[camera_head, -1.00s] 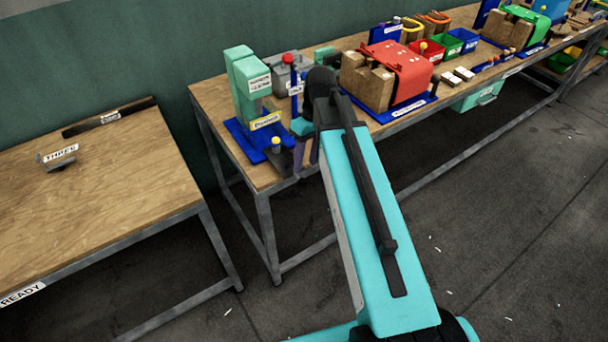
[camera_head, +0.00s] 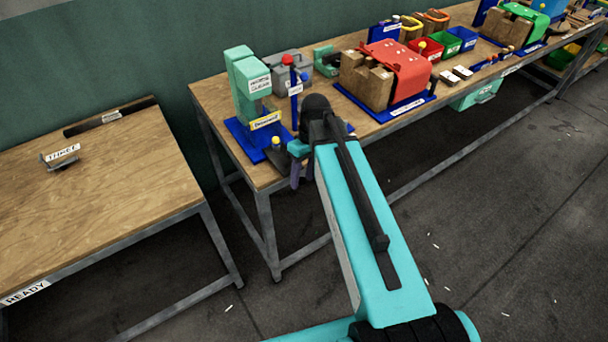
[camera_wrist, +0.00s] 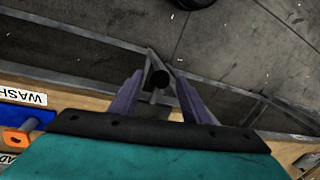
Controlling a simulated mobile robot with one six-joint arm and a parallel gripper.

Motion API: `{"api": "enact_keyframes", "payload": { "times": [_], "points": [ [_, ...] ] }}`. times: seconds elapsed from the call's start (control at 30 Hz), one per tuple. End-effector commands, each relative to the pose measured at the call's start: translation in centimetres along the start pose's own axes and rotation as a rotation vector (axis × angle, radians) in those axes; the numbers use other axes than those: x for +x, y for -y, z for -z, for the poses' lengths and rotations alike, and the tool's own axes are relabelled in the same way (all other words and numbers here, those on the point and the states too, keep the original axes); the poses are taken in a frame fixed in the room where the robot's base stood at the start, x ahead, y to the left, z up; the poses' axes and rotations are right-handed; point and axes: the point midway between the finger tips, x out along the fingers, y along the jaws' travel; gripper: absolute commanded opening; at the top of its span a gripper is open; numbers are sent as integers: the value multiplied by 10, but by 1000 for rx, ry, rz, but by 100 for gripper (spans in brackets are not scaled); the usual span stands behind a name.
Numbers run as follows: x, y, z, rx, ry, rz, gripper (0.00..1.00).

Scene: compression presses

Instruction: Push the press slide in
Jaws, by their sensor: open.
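The green press (camera_head: 250,85) stands on a blue base (camera_head: 237,133) at the left end of the long workbench. A yellow knob (camera_head: 276,141) shows at its front, where the slide's dark plate is now mostly hidden by my wrist. My gripper (camera_head: 301,174) hangs fingers-down at the bench's front edge, just right of and in front of the press. In the wrist view the two purple fingers of my gripper (camera_wrist: 160,76) are apart.
A separate wooden table (camera_head: 100,190) is at the left, with a gap between.

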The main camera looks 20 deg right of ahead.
Motion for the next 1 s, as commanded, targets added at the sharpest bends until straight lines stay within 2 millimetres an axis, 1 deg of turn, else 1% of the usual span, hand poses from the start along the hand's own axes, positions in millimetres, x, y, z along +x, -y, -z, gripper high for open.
{"api": "enact_keyframes", "payload": {
  "times": [0.23, 0.37, 0.4, 0.5, 0.77, 0.87, 1.0],
  "points": [
    [0, 0, 0, -1, 0, 0, 43],
    [0, 0, 0, -1, 0, 0, 21],
    [0, 0, 0, -1, 0, 0, 14],
    [0, 0, 0, -1, 0, 0, 0],
    [0, -1, 4, -1, 0, -1, 0],
    [0, -2, 10, -2, 0, -2, 0],
    [-1, -6, 24, -2, 1, -2, 0]
  ]
}}
